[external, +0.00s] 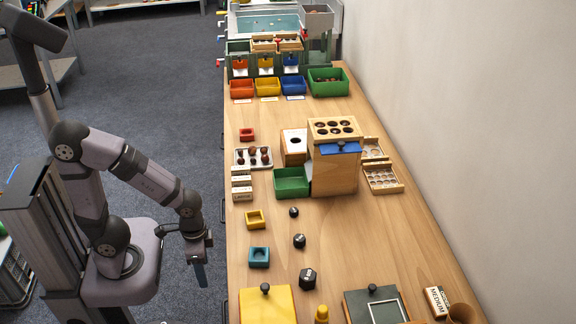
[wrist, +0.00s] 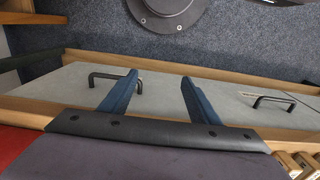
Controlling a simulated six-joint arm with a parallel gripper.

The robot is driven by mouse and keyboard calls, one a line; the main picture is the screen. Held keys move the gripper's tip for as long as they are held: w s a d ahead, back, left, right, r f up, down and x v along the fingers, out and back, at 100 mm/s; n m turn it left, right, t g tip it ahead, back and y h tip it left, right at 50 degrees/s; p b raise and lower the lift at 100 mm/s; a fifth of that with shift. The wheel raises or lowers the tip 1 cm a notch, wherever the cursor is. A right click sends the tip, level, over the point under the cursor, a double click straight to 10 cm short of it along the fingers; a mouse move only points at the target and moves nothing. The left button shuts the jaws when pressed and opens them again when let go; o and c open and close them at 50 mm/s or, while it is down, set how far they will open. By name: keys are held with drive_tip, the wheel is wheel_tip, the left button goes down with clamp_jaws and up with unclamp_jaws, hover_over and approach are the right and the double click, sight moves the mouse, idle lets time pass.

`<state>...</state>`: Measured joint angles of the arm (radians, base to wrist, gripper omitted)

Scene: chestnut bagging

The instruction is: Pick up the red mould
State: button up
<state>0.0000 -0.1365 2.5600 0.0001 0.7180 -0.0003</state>
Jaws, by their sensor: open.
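The red mould (external: 247,134) is a small square block with a hollow in its top. It lies on the wooden table near the left edge, just behind the tray of chestnuts. My gripper (external: 201,274) hangs off the table's left side, apart from the mould and well nearer the camera than it. In the wrist view my gripper (wrist: 158,82) shows two blue fingers spread apart with nothing between them. A red patch (wrist: 14,148) shows at the lower left of the wrist view; I cannot tell what it is.
A yellow mould (external: 255,219) and a teal mould (external: 259,257) lie along the table's left side. A chestnut tray (external: 241,165), white labelled blocks (external: 241,182) and a green bin (external: 291,182) stand near the red mould. The drawer fronts (wrist: 180,95) have black handles.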

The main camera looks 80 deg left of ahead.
idle(0.3)
drive_tip(key=shift+o, duration=1.2)
